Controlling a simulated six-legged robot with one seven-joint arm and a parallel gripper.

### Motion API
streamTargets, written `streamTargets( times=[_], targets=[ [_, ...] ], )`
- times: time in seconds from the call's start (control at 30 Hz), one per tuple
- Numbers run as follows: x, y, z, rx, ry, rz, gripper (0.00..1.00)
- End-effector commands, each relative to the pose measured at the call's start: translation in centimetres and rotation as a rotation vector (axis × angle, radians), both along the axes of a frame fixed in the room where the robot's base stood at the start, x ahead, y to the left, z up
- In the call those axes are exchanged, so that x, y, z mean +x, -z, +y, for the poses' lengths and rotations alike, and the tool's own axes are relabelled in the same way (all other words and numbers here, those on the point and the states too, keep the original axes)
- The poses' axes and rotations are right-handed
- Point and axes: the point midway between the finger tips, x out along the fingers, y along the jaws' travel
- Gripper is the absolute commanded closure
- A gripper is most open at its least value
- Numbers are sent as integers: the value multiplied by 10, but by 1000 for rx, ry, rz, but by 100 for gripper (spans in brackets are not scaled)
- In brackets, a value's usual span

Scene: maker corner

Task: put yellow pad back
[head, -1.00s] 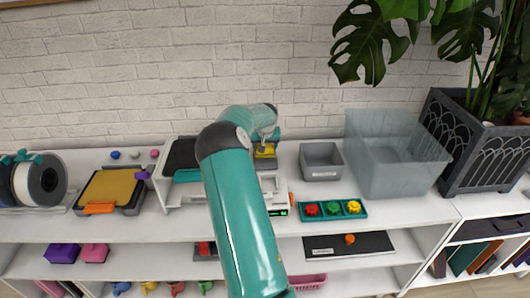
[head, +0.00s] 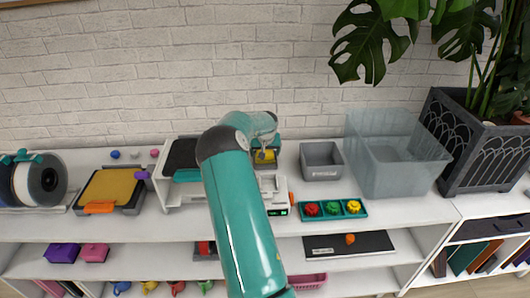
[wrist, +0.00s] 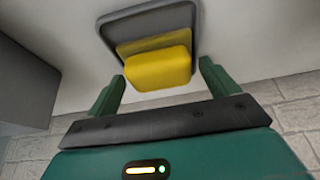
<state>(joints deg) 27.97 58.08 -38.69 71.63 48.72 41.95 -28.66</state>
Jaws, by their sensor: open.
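The yellow pad (wrist: 158,68) is a block with rounded edges. In the wrist view it lies at a dark grey tray (wrist: 192,17), overhanging or near the tray's near edge; I cannot tell if it is fully seated. In the head view the yellow pad (head: 268,156) shows small behind my arm, at the dark tray on the shelf top. My gripper (wrist: 162,72) is open, with one green finger on each side of the pad and a visible gap at the fingertips. In the head view my gripper (head: 266,148) is partly hidden by my wrist.
A small grey bin (head: 320,174) and a large clear tub (head: 388,165) stand right of the tray. A white scale (head: 270,188) is in front. A green tray (head: 332,218) holds coloured knobs. A larger yellow board (head: 110,186) lies at left.

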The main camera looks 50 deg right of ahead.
Motion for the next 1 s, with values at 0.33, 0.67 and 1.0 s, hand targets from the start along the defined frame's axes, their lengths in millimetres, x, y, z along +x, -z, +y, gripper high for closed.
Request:
streamTargets(
  times=[0.33,0.67,1.0],
  targets=[
    [-12,-51,15,-3,-2,-4,14],
    [-27,-105,32,-1,0,-2,14],
    [-30,-112,35,0,0,0,14]
  ],
)
